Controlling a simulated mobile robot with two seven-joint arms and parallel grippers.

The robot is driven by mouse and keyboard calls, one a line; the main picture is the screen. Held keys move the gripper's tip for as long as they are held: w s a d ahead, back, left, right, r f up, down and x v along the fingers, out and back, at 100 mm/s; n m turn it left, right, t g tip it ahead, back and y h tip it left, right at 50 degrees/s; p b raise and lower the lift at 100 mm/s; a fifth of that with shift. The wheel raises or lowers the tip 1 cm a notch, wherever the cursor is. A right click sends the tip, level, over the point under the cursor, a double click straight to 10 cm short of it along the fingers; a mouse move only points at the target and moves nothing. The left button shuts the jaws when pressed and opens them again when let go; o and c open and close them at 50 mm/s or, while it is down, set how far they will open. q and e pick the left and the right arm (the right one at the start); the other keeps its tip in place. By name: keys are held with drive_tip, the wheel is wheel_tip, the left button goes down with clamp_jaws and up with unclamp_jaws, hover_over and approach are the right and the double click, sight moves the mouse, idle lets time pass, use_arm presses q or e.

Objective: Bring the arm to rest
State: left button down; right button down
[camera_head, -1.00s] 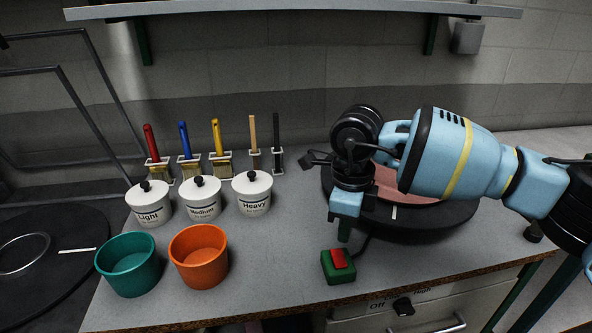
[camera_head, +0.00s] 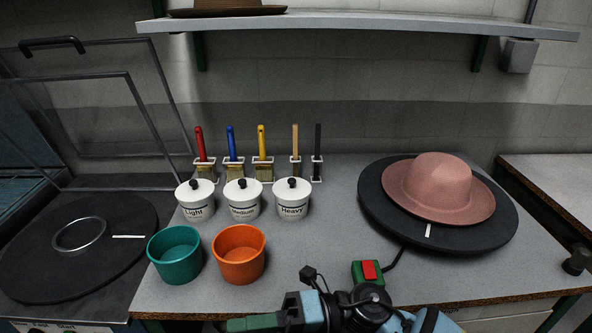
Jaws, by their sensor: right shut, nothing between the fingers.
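My right gripper (camera_head: 248,323) is low at the bottom edge of the view, in front of the counter's front edge. Its green fingers point left and are shut with nothing between them. The rest of my right arm is mostly cut off below the frame. My left gripper is not in view. A pink hat (camera_head: 441,186) sits brim down on a round black plate (camera_head: 497,230) on the right of the counter, well apart from the gripper.
A green box with a red button (camera_head: 370,271) is just behind my right gripper. Teal (camera_head: 176,257) and orange (camera_head: 240,257) cups stand to its left. White lidded pots and several brushes stand behind them. A shelf (camera_head: 350,27) crosses the top. The counter's middle is clear.

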drive_tip(key=d+f+m+t+h+p, duration=0.1)
drive_tip(key=d+f+m+t+h, duration=0.5)
drive_tip(key=m+t, duration=0.65)
drive_tip(key=d+f+m+t+h+p, duration=0.1)
drive_tip(key=d+f+m+t+h, duration=0.5)
drive_tip(key=m, duration=1.1)
use_arm(q)
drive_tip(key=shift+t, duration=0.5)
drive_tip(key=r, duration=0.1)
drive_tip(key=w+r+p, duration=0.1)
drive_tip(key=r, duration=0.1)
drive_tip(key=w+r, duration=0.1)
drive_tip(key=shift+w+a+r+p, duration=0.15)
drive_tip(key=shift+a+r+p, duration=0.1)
drive_tip(key=shift+p, duration=0.1)
use_arm(e)
drive_tip(key=s+d+f+m+g+h, duration=0.2)
drive_tip(key=s+d+f+m, duration=0.2)
drive_tip(key=s+d+f, duration=0.3)
drive_tip(key=s+d+f+m+g+h, duration=0.3)
drive_tip(key=s+d+f+m, duration=0.2)
drive_tip(key=s, duration=0.8)
drive_tip(key=d+f, duration=0.3)
drive_tip(key=f, duration=0.2)
drive_tip(key=shift+d+g, duration=0.3)
drive_tip(key=shift+g, duration=0.05)
